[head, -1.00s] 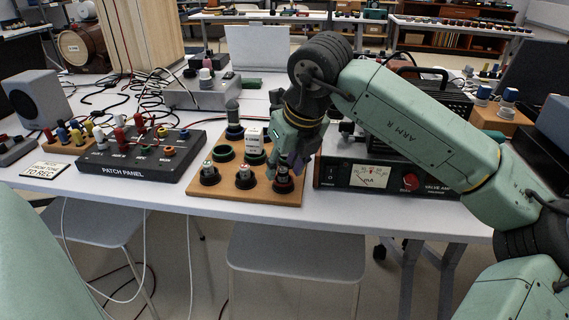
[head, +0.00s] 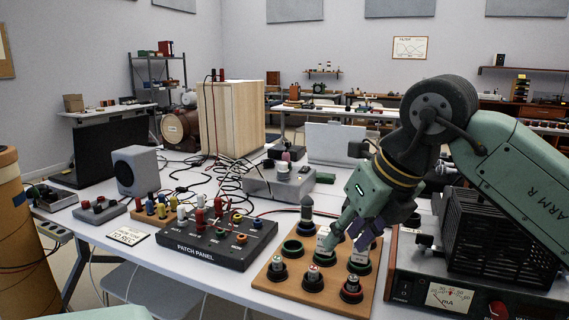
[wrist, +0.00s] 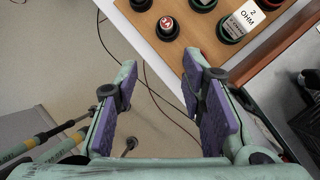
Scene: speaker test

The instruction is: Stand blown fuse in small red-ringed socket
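A brown socket board (head: 330,305) lies on the white table. Two similar small fuses stand in the front-left (head: 281,274) and front-middle (head: 314,273) sockets. Behind the red-ringed one stands a white "2 OHM" block (wrist: 244,18) in a green-ringed socket. My gripper (head: 352,238) is over the board's right part; its purple-padded fingers are apart with nothing between them. I cannot tell which fuse is blown.
A black patch panel (head: 215,240) with coloured plugs stands left of the board. A meter unit (head: 448,296) stands close on the right. Another white-labelled block (head: 323,240) and a grey-capped piece (head: 306,212) stand on the board. The table's front edge is near the board.

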